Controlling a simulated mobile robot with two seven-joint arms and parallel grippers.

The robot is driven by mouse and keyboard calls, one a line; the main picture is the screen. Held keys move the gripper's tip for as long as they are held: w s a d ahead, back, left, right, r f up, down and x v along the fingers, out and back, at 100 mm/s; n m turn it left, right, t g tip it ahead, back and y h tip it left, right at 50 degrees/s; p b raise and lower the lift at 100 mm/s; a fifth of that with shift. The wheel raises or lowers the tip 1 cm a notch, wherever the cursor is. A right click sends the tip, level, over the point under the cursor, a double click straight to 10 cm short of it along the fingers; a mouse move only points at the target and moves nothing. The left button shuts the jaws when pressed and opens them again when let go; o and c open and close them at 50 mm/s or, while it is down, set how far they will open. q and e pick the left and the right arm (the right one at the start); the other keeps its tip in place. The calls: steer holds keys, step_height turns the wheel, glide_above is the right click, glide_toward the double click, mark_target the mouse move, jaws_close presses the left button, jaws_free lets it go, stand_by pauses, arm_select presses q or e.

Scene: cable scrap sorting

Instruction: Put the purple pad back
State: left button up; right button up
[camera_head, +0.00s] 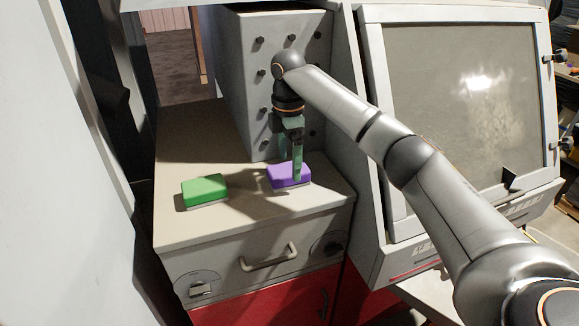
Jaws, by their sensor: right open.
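The purple pad (287,177) lies on the light top of the grey cabinet, near its right side. My right gripper (292,172) points down right at the purple pad, and its fingers overlap the pad in the picture. Its jaws are open. Whether the fingers touch the pad cannot be told. Part of the pad's top is hidden behind the fingers. My left gripper is not in view.
A green pad (204,190) lies left of the purple pad on the cabinet top (240,222). A grey box with black knobs (243,75) stands behind. A machine with a large window (455,120) stands at the right. The cabinet top's back left is clear.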

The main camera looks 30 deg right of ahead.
mark_target(289, 168)
step_height(289, 168, up, 10)
steer(key=shift+f, duration=0.15)
stand_by(0.7)
